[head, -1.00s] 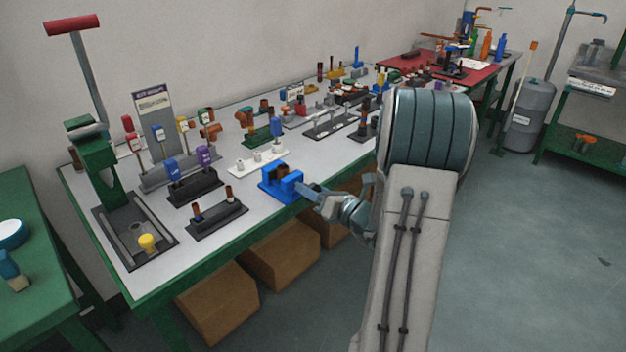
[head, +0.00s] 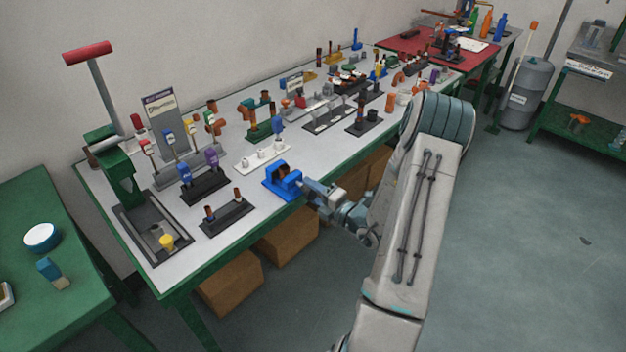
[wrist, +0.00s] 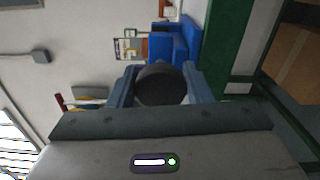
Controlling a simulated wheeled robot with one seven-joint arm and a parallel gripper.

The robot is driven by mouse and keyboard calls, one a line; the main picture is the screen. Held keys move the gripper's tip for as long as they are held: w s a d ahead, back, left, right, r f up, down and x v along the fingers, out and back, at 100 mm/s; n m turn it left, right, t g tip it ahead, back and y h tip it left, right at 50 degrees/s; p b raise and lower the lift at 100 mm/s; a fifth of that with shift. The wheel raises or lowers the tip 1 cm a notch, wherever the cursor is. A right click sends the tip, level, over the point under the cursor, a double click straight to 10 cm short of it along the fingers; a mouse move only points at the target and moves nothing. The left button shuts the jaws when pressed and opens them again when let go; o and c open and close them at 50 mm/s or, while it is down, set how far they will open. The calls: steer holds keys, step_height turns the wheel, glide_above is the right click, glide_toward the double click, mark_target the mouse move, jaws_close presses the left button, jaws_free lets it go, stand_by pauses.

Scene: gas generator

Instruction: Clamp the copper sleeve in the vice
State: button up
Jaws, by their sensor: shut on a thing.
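The blue vice (head: 282,182) stands at the front edge of the white-topped bench. A small brown piece shows between its jaws; it is too small to tell whether it is the copper sleeve or how tightly it is held. My gripper (head: 308,187) is at the vice's right side, over the bench edge. In the wrist view, the gripper (wrist: 160,86) is shut on a dark round knob (wrist: 160,84), which looks like the vice's handle. The blue vice body (wrist: 175,45) lies just beyond it, and the knob hides part of the view.
A black rack (head: 228,218) with two copper-coloured pieces stands left of the vice. A white rack (head: 262,156) stands behind it. A green press (head: 122,170) is at the bench's left end. Cardboard boxes (head: 230,284) sit below the bench. Open floor lies to the right.

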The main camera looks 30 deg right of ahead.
steer(key=m+p, duration=0.4)
steer(key=shift+m+p, duration=0.3)
steer(key=shift+f+m+p, duration=0.2)
steer(key=shift+m+p, duration=0.9)
steer(key=shift+m, duration=0.2)
steer(key=o, duration=1)
steer(key=shift+c, duration=0.2)
steer(key=shift+s, duration=0.1)
steer(key=b+v, duration=0.2)
steer(key=v, duration=1.1)
steer(key=shift+s, duration=0.4)
steer(key=shift+d, duration=0.1)
